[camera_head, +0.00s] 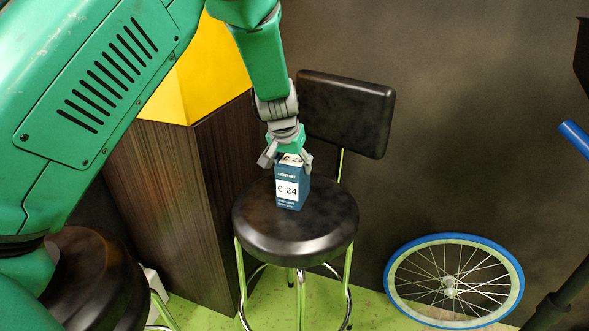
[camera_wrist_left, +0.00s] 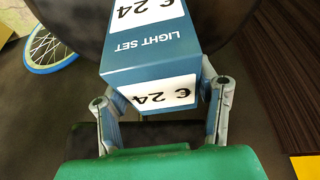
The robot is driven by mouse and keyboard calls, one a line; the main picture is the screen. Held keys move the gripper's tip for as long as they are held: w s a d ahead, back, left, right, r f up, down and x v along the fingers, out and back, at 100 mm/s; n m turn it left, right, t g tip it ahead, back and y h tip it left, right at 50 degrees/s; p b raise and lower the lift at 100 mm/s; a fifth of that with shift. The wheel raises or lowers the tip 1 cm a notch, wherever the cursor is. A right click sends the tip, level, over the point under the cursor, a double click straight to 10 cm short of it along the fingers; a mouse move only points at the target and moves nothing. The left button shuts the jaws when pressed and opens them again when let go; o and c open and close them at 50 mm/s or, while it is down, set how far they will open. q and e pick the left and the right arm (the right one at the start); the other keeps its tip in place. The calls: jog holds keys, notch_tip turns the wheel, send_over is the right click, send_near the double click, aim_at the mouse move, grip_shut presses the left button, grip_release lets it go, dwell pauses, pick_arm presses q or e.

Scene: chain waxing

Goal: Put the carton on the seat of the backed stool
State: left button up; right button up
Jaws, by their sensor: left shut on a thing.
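The carton (camera_head: 291,188) is a blue box with white price labels, upright in the head view. My left gripper (camera_head: 286,160) points down from above and is shut on its upper part. The carton appears over the round dark seat (camera_head: 255,222) of the backed stool; I cannot tell whether its base touches the seat. The stool's backrest (camera_head: 345,112) stands behind, at the right of the gripper. In the left wrist view the carton (camera_wrist_left: 150,62) fills the middle, between the fingers, with the dark seat (camera_wrist_left: 225,20) beyond it. My right gripper is not in view.
A dark wood cabinet (camera_head: 185,190) with a yellow top part (camera_head: 210,75) stands left of the stool. A second dark round seat (camera_head: 85,275) is at the lower left. A blue-rimmed wheel (camera_head: 455,283) leans against the dark wall at the right. A blue bar end (camera_head: 573,140) juts in at the right edge.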

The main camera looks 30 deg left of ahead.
pick_arm(q)
jog(key=shift+a+f, duration=0.1)
jog(key=shift+f, duration=0.15)
jog(key=shift+c, duration=0.6)
jog(key=o, duration=1.3)
jog(key=shift+d, duration=0.3)
jog(key=shift+o, duration=0.6)
jog(key=shift+d+r, duration=0.1)
jog(key=shift+d, duration=0.15)
jog(key=shift+w+d+r, duration=0.1)
jog(key=shift+d+r, duration=0.05)
jog(key=shift+d, duration=0.1)
jog(key=shift+a+r, duration=0.2)
jog(key=shift+r, duration=0.15)
jog(key=v, duration=0.1)
jog(key=p+v, duration=0.1)
jog(key=v, duration=0.1)
jog(key=a+v, duration=0.1)
jog(key=shift+s+d+r, duration=0.1)
jog(key=shift+s+r, duration=0.2)
jog(key=shift+r, duration=0.05)
jog(key=p+v, duration=0.1)
jog(key=v, duration=0.5)
jog(key=shift+p, duration=0.3)
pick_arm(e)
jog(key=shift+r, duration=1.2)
